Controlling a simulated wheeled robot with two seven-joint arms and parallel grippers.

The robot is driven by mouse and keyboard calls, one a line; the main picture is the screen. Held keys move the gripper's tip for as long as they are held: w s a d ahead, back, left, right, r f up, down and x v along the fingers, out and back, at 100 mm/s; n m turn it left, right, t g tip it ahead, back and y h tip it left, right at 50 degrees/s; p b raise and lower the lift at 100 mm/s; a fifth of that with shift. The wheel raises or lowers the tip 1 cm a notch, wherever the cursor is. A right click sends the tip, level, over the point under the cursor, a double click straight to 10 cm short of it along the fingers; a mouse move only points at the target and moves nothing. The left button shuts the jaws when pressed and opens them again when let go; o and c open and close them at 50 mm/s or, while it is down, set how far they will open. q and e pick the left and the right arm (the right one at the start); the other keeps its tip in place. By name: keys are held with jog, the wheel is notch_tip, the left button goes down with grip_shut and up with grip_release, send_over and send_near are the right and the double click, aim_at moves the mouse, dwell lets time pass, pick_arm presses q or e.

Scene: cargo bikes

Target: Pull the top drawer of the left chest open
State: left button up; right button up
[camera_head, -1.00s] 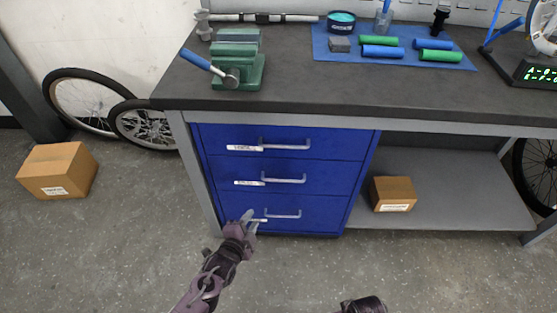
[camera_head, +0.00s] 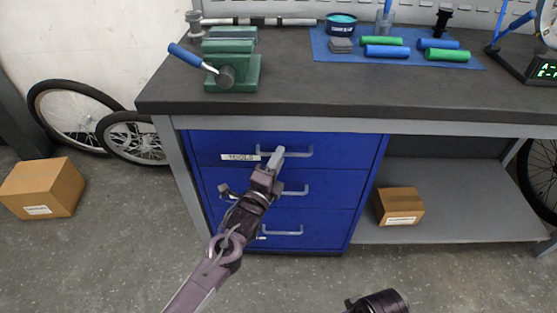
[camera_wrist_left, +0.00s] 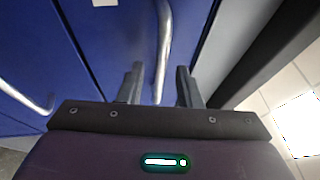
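The blue chest (camera_head: 372,185) stands under the workbench and has three drawers, all closed in the head view. The top drawer (camera_head: 215,143) carries a white label reading TOOLS and a grey bar handle (camera_head: 303,153). My left gripper (camera_head: 275,158) is at the left part of that handle, and its fingertips cover a little of it. In the left wrist view the handle (camera_wrist_left: 163,30) runs between the two parted fingers of the gripper (camera_wrist_left: 158,85), with gaps beside it. A dark part of my right arm shows at the bottom edge of the head view; its fingers are not clear.
The workbench (camera_head: 300,100) overhangs the chest and holds a green vise (camera_head: 232,70) and a blue mat (camera_head: 330,52) with grips. A box (camera_head: 400,206) sits on the lower shelf. Another box (camera_head: 40,188) and wheels stand left. The floor before the chest is clear.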

pick_arm(q)
jog(key=shift+w+d+r, duration=0.1)
jog(key=shift+w+d, duration=0.1)
jog(key=shift+w, duration=0.1)
grip_shut()
jog(key=shift+s, duration=0.1)
